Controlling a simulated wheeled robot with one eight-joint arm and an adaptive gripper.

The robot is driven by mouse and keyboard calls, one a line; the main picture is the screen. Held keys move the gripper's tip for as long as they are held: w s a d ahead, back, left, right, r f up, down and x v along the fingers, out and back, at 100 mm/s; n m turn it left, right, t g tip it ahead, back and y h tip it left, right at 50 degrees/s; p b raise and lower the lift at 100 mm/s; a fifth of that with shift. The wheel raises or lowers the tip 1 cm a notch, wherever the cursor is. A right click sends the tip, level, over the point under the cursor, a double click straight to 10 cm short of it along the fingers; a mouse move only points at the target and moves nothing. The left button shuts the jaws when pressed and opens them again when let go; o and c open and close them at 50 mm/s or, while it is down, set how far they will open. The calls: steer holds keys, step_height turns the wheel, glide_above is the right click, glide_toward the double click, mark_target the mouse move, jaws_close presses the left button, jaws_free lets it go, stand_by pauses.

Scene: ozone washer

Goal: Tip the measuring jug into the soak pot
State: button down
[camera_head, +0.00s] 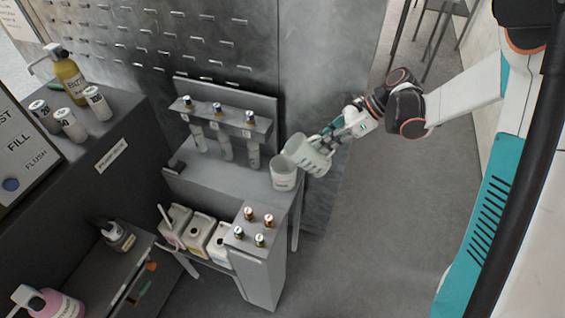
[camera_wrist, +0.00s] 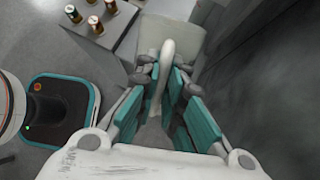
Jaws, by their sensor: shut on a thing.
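The measuring jug (camera_head: 312,157) is a pale ribbed cup. It is tilted, with its mouth toward the left, above the right rim of the soak pot (camera_head: 283,179). The soak pot is a pale round pot standing upright at the right end of the grey bench. My gripper (camera_head: 334,134) is to the upper right of the jug and shut on its handle. In the wrist view the teal fingers (camera_wrist: 168,95) close around the pale curved handle. The inside of the pot and what the jug holds cannot be made out.
A rack of dispensers (camera_head: 225,125) stands at the back of the bench. Several small capped bottles (camera_head: 258,240) sit on a block in front. Pale canisters (camera_head: 197,232) stand on a lower shelf. Open floor (camera_head: 410,200) lies to the right.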

steer(key=shift+a+r+h+p, duration=0.15)
steer(key=shift+a+h+p, duration=0.35)
steer(key=shift+h+p, duration=0.35)
stand_by(0.6)
